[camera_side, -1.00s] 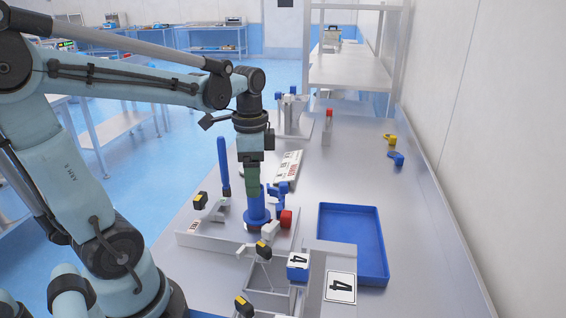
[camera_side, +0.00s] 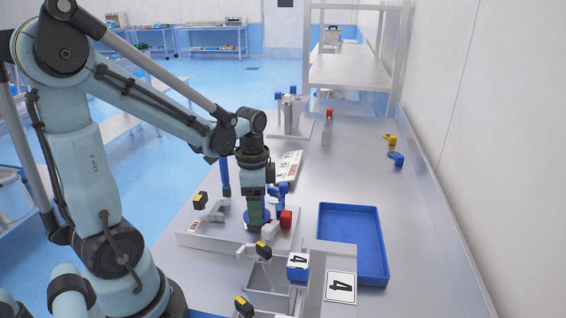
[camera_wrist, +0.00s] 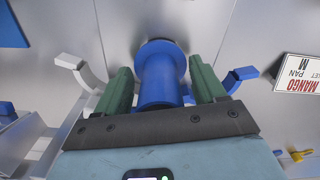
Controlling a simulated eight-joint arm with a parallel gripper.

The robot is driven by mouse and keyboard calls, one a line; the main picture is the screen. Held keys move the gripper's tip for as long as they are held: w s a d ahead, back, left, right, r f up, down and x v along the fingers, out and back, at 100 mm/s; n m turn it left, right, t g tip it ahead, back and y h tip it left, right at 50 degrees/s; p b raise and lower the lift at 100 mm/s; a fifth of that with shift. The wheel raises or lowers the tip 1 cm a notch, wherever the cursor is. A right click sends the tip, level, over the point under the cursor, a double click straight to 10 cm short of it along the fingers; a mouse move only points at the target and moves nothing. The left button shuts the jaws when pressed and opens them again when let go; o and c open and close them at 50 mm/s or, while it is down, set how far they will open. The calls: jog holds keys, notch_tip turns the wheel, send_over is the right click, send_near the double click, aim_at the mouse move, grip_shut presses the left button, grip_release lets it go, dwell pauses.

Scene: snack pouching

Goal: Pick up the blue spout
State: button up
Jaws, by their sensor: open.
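A blue upright cylinder with a wide round flange, which looks like the blue spout (camera_wrist: 160,80), stands on the low grey fixture plate (camera_side: 222,240). My gripper (camera_side: 255,215) points down over it. In the wrist view my gripper's two green fingers (camera_wrist: 159,64) are open, one on each side of the cylinder, with a gap to each. In the side view the fingers hide most of the cylinder. A smaller bent blue piece (camera_side: 396,159) lies far right on the table, beside a bent yellow piece (camera_side: 389,139).
A red-ended white part (camera_side: 286,219) stands close right of my gripper. A blue tray (camera_side: 384,245) lies to the right. A blue box marked 4 (camera_side: 298,267) and a card marked 4 (camera_side: 340,288) are in front. The table between tray and back pieces is clear.

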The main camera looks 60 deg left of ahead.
jog(key=shift+c, duration=0.5)
jog(key=c, duration=1.1)
jog(key=shift+r, duration=0.1)
jog(key=shift+r, duration=0.45)
jog(key=r, duration=0.3)
jog(key=shift+d+r, duration=0.15)
jog(key=shift+d, duration=0.05)
jog(key=s+d+r, duration=0.2)
jog(key=d+r, duration=0.4)
jog(key=d, duration=0.5)
jog(key=shift+s+r, duration=0.25)
jog(key=shift+w, duration=0.1)
